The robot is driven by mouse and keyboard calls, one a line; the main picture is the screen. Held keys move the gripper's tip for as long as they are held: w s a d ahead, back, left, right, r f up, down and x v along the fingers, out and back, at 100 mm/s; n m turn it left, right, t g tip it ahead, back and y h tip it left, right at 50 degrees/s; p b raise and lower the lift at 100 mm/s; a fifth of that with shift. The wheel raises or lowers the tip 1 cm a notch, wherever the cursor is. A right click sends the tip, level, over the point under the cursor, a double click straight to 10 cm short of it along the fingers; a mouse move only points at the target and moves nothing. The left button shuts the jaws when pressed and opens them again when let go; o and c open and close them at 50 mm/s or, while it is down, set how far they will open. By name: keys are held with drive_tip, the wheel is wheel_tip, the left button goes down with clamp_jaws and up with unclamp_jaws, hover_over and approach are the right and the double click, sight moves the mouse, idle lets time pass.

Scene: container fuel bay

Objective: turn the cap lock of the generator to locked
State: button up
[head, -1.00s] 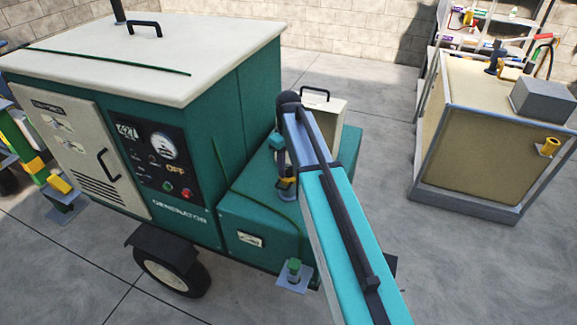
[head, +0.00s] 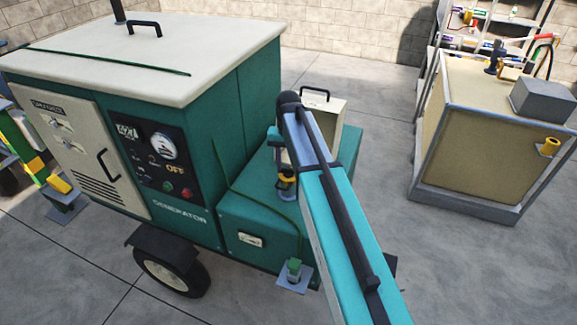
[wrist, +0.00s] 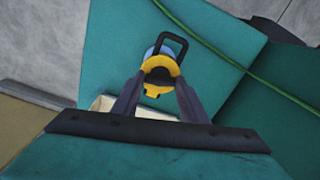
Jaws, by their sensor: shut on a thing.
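The green generator (head: 215,150) stands at left, its display reading OFF. On its low green tank section (head: 255,215) sits the yellow cap lock (head: 287,177), mostly hidden by my arm in the head view. In the wrist view the cap lock (wrist: 160,70) is a yellow ring with a small yellow tab at the bottom, around a blue-grey part. A dark loop handle rises over it. My gripper (wrist: 159,78) has its two dark fingers shut on the yellow cap lock from both sides. I cannot read any lock marking.
A cream box with a dark handle (head: 325,120) stands just behind the cap. A thin green line (wrist: 215,50) runs across the tank near the gripper. A tan crate-like tank (head: 480,130) stands at right. The grey floor (head: 370,130) between them is clear.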

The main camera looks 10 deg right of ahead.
sight(288, 168)
drive_tip(key=shift+m, duration=1.3)
drive_tip(key=o, duration=1)
drive_tip(key=shift+o, duration=0.2)
drive_tip(key=shift+r, duration=0.1)
wheel_tip(288, 168, up, 14)
drive_tip(key=p, duration=0.8)
drive_tip(key=shift+f, duration=0.25)
